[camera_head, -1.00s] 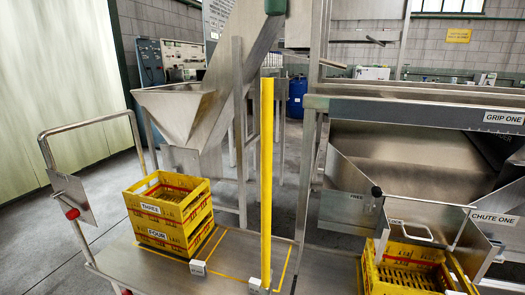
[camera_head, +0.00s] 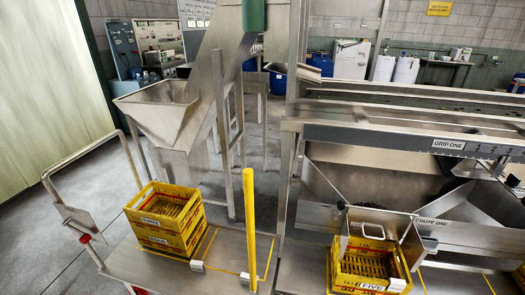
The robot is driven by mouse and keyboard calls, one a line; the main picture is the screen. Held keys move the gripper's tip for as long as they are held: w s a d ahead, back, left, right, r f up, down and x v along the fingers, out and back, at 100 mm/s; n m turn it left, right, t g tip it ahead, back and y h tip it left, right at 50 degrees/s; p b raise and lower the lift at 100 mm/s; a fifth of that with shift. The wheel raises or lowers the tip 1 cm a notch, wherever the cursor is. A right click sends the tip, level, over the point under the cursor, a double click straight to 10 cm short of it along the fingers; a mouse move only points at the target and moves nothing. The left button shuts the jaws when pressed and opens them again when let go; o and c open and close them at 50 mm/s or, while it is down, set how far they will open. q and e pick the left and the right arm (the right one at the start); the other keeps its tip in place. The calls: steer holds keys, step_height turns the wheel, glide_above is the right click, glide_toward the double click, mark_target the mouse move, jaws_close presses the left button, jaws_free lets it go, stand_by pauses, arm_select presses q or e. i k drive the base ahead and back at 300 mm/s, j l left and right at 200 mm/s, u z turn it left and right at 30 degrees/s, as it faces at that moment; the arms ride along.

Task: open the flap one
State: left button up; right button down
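The chute one (camera_head: 455,235) stands at the right and carries a "CHUTE ONE" label. At its mouth is a grey metal flap (camera_head: 385,218) with a pale loop handle (camera_head: 369,230) on its front. A dark knob (camera_head: 341,205) on a lever sits at the left of the flap. I cannot tell how far the flap is open. A yellow crate labelled FIVE (camera_head: 345,268) stands below the mouth. Neither of my grippers is in view.
A yellow post (camera_head: 249,220) stands on the platform left of the chute. Yellow stacked crates (camera_head: 165,219) stand farther left beside a railed cart (camera_head: 75,215). A "GRIP ONE" beam (camera_head: 400,135) runs above the chute. Bare platform lies between post and crate.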

mark_target(376, 225)
steer(key=z, duration=1.3)
